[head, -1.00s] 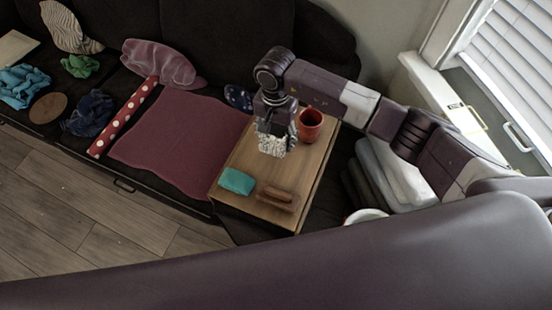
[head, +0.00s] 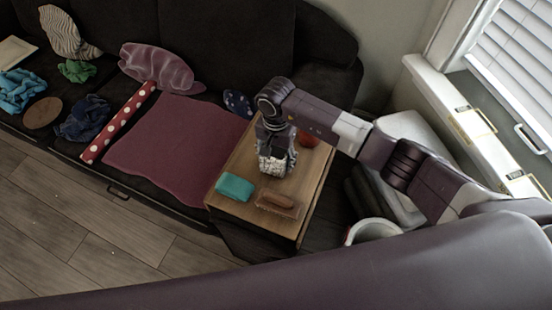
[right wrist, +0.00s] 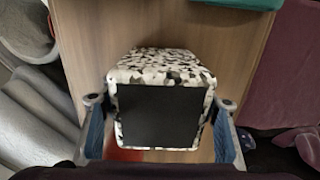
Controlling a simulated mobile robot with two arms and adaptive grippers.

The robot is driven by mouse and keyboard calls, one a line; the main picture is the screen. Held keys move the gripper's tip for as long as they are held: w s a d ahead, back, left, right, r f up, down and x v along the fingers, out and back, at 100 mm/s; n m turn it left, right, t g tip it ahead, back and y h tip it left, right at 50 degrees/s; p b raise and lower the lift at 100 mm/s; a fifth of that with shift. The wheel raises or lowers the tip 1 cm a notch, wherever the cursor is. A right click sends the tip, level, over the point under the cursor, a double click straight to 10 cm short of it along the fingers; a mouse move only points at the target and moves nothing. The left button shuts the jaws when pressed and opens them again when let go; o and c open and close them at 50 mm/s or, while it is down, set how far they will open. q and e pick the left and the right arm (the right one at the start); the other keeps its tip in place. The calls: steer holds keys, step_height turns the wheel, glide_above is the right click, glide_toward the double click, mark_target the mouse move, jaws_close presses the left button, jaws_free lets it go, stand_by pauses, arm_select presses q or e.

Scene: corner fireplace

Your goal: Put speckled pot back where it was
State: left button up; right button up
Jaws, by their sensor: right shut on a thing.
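The speckled pot (head: 274,164), black, white and grey, is in my right gripper (head: 276,146) over the wooden tabletop (head: 244,207). In the right wrist view the pot (right wrist: 160,62) shows a flat black face, with the gripper's fingers (right wrist: 160,104) against its two sides. I cannot tell whether the pot's base touches the wood. My left gripper is not in view.
A teal block (head: 235,187) and a brown brush (head: 277,203) lie at the tabletop's near end. A red cup (head: 307,138) stands behind, partly hidden by my arm. A maroon cloth (head: 170,145) lies left; a white bucket (head: 370,228) stands right.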

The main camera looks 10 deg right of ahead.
steer(key=shift+f, duration=0.15)
steer(key=o, duration=1.6)
